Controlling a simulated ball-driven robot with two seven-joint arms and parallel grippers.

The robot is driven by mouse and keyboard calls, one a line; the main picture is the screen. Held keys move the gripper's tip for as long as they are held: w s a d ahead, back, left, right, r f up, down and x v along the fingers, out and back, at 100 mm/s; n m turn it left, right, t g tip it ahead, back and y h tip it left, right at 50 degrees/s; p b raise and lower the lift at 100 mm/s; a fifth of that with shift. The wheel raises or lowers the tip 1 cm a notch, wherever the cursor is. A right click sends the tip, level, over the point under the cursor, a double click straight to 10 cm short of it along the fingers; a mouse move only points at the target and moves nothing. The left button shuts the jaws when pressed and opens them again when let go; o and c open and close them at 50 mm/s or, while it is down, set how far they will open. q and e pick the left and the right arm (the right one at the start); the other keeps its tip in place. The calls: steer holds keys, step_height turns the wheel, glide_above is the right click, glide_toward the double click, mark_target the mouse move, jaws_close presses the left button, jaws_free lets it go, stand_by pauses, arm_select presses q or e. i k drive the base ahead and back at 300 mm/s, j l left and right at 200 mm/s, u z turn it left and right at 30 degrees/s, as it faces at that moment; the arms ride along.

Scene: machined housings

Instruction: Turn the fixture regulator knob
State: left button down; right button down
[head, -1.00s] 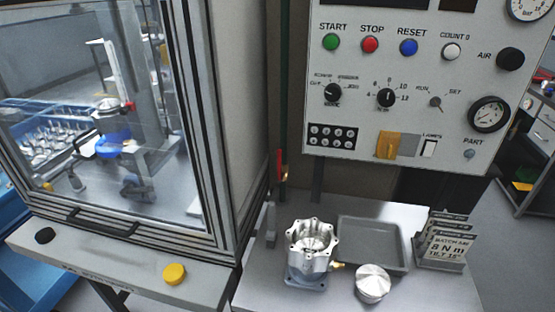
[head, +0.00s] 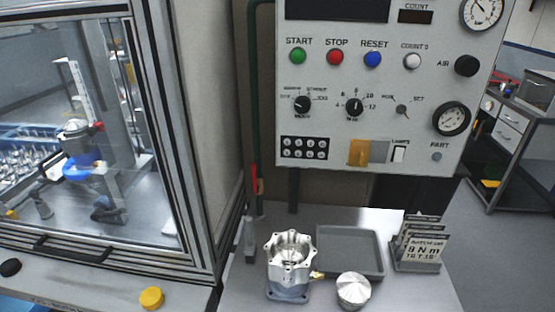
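The control panel (head: 330,100) is upright behind the bench. At its right side a round black knob (head: 467,65) sits beside the word AIR, between an upper pressure gauge (head: 481,12) and a lower pressure gauge (head: 451,118). Two smaller black selector knobs, the left one (head: 302,104) and the middle one (head: 354,107), sit in the panel's middle row beside a small key switch (head: 402,109). No knob is labelled as the fixture regulator that I can read. Neither of my grippers is in view, and nothing touches the knobs.
On the bench are a machined housing (head: 288,266), a round metal cover (head: 353,290), an empty grey tray (head: 350,252) and a card holder (head: 417,266). A glazed machine enclosure (head: 183,130) stands left. A cart (head: 515,130) stands at the right; floor before it is clear.

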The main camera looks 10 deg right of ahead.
mark_target(467, 66)
steer(key=z, duration=1.35)
